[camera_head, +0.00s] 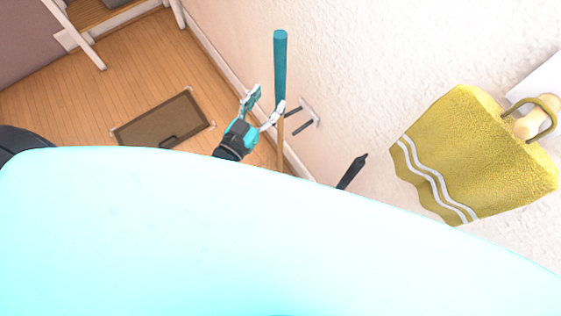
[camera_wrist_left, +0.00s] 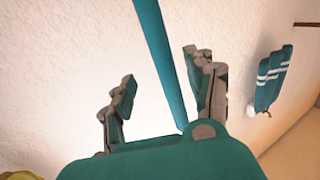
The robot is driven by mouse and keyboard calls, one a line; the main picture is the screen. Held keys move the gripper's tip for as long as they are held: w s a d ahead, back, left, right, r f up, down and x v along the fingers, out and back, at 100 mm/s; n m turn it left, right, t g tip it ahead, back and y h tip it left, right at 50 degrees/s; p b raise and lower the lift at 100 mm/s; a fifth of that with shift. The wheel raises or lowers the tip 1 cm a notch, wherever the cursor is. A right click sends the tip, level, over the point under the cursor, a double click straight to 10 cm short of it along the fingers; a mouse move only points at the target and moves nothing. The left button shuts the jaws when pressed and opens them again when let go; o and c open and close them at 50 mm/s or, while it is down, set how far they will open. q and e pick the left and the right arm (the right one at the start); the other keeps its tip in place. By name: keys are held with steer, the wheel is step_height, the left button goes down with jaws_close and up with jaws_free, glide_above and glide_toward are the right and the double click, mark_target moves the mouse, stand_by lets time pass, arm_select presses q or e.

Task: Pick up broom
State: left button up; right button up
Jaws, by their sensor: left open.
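The broom (camera_head: 280,65) stands nearly upright close to the pale wall. Its upper handle is teal and a wooden-coloured shaft shows below; its lower end is hidden behind my large pale cyan body part. My left gripper (camera_head: 264,103) is open beside the broom handle, with one finger at the handle's lower teal part. In the left wrist view, the teal handle (camera_wrist_left: 162,60) runs between the two spread fingers of my left gripper (camera_wrist_left: 160,75), closer to the right finger. I cannot tell whether a finger touches it. My right gripper is not in view.
A yellow towel (camera_head: 466,152) with white stripes hangs on the wall at right. A small metal wall fixture (camera_head: 303,113) is just right of the broom. A dark pointed object (camera_head: 353,171) stands nearby. A brown mat (camera_head: 163,122) lies on the wooden floor at left.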

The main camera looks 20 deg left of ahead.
mark_target(278, 86)
arm_select(q)
steer(key=x, duration=0.2)
steer(key=shift+w+d, duration=0.15)
steer(key=shift+w, duration=0.15)
steer(key=p+x, duration=0.1)
steer(key=x, duration=0.3)
steer(key=shift+w, duration=0.15)
steer(key=shift+w+f+p, duration=0.2)
steer(key=shift+w+p, duration=0.1)
steer(key=shift+w, duration=0.2)
steer(key=shift+s, duration=0.1)
jaws_close()
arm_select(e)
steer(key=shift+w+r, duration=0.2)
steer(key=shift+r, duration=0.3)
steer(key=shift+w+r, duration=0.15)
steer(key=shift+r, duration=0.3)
arm_select(q)
steer(key=shift+r, duration=0.15)
